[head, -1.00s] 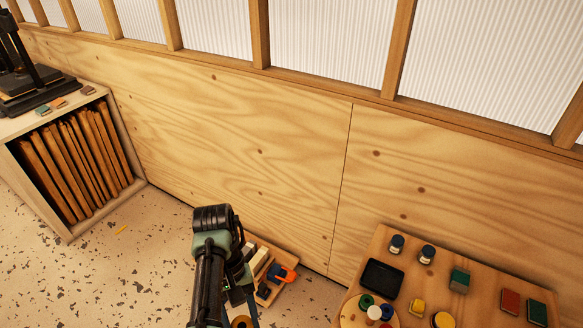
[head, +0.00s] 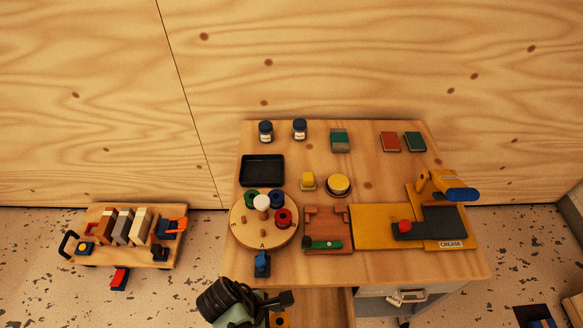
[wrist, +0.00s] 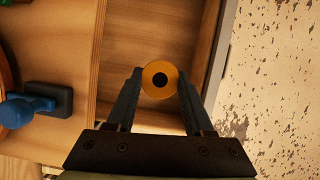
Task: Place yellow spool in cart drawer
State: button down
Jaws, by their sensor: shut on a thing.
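The yellow spool (wrist: 149,88), a round orange-yellow disc with a dark centre hole, sits between the two fingertips of my gripper (wrist: 160,84) in the wrist view. My gripper is shut on it. In the head view the spool (head: 281,320) shows at the bottom edge, and my wrist partly hides the gripper. In the wrist view the spool appears over an open wooden compartment (wrist: 185,45) with raised sides, in front of the tabletop edge. In the head view this wooden part (head: 325,302) shows below the table front; its depth is unclear.
The wooden table (head: 370,270) holds a round turntable (head: 243,228) with spools, a black tray (head: 262,170) and a yellow mat (head: 380,222). A blue-handled tool (head: 262,264) stands at its front edge. A grey handled front (head: 375,309) is below right. A low wooden cart (head: 98,222) stands left.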

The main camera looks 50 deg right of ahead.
jog(key=s+d+n+t+b, duration=0.1)
jog(key=s+d+n, duration=0.2)
jog(key=d, duration=0.1)
jog(key=b, duration=0.3)
send_near(304, 324)
jog(key=shift+h, duration=0.3)
jog(key=x, duration=0.5)
jog(key=shift+s+a+f, duration=0.15)
jog(key=shift+a+f, duration=0.05)
jog(key=shift+f, duration=0.05)
jog(key=shift+f, duration=0.15)
jog(key=shift+c, duration=1.4)
grip_release()
